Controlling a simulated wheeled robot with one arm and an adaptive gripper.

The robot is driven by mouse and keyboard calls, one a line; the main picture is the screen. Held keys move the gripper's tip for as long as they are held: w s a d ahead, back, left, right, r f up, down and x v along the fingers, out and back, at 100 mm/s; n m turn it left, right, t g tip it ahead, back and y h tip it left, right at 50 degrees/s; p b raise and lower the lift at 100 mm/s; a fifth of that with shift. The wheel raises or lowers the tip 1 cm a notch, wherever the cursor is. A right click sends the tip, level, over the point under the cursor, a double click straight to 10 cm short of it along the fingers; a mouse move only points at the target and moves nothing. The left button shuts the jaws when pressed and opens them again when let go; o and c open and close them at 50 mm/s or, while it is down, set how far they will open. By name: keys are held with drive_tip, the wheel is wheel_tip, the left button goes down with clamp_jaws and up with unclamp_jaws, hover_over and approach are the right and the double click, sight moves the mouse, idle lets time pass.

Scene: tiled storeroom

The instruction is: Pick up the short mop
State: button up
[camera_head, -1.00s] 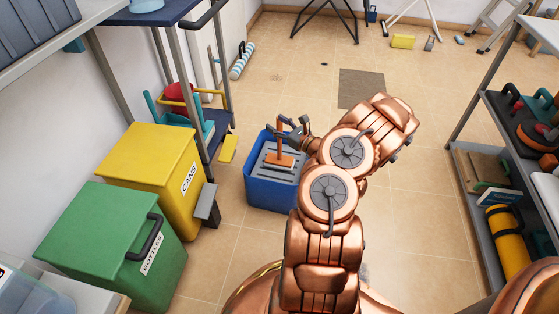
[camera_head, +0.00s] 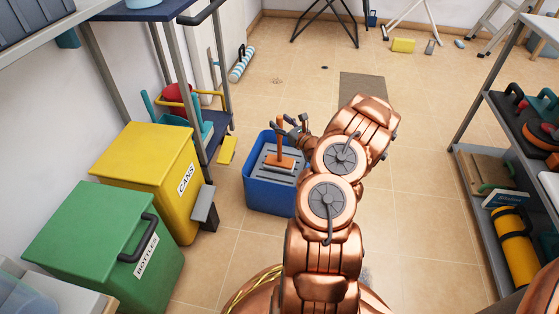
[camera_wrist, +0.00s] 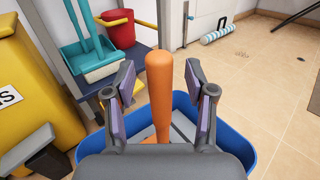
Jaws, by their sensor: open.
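The short mop has an upright orange handle (camera_head: 280,129) and an orange block-like base (camera_head: 280,161). My gripper (camera_head: 287,131) is open at the upper part of the handle. In the wrist view the handle (camera_wrist: 161,90) rises between the two open fingers of my gripper (camera_wrist: 160,85), with visible gaps on both sides. The bucket rim (camera_wrist: 240,150) shows below them. The mop's base is hidden behind my gripper in the wrist view.
A yellow CANS bin (camera_head: 150,170) and a green BOTTLES bin (camera_head: 100,235) stand to the left. A cart (camera_head: 220,118) holding a red bucket (camera_head: 178,95) is behind them. A loaded shelf (camera_head: 472,205) stands at the right. Tiled floor is clear right of my arm.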

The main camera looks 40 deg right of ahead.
drive_tip(key=shift+w, duration=0.5)
drive_tip(key=shift+c, duration=0.4)
clamp_jaws()
